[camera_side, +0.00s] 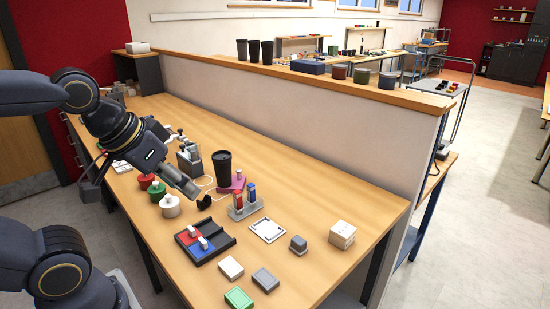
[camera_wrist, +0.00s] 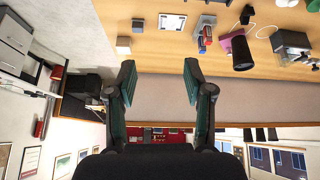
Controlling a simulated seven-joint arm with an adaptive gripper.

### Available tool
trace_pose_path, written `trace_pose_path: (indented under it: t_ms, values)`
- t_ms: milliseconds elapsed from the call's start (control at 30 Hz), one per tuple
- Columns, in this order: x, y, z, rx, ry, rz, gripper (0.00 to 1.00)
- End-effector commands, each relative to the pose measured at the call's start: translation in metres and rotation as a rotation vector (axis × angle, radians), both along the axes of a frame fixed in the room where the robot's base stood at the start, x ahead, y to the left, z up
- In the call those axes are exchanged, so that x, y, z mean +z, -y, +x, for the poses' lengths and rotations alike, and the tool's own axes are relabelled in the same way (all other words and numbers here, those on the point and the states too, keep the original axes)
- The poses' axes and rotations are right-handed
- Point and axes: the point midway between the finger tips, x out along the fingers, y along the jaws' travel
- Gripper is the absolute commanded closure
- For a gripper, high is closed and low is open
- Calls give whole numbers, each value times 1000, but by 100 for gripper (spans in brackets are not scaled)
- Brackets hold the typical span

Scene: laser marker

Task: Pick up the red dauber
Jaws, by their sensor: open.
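The red dauber (camera_side: 238,199) stands upright beside a blue dauber (camera_side: 251,193) in a grey holder (camera_side: 246,211) near the middle of the table. In the wrist view, which is upside down, the red dauber (camera_wrist: 202,43) shows in the holder at the upper right, partly overlapped by the blue one. My gripper (camera_wrist: 159,77) is open and empty, its two fingers wide apart with the partition beyond them. The dauber lies outside the fingers.
A tall black cup (camera_side: 222,167) stands just behind the holder. A black tray (camera_side: 205,240) with red and blue pads lies in front. Red, green and white (camera_side: 170,207) jars stand at left. Small blocks (camera_side: 231,268) lie nearer the front. A partition (camera_side: 300,130) runs behind.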

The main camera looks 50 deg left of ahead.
Motion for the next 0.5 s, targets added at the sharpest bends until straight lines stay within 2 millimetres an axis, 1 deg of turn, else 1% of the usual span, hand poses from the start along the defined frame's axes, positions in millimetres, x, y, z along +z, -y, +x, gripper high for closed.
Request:
trace_pose_path:
  t_ms: [67, 100, 167, 200, 267, 300, 333, 400, 467, 500]
  values:
    - [18, -18, 20, 105, 121, 29, 48]
    - [32, -31, 35, 158, 208, 56, 48]
    - [54, -49, 59, 218, 332, 95, 48]
    - [68, -60, 75, 242, 409, 120, 48]
    - [86, -71, 98, 249, 509, 145, 48]
    - [95, -76, 113, 238, 562, 155, 48]
    - [99, -78, 124, 221, 594, 161, 48]
    - [102, -80, 147, 164, 636, 161, 48]
    - [95, -81, 163, 103, 633, 149, 48]
    - [85, -80, 173, 58, 612, 137, 48]
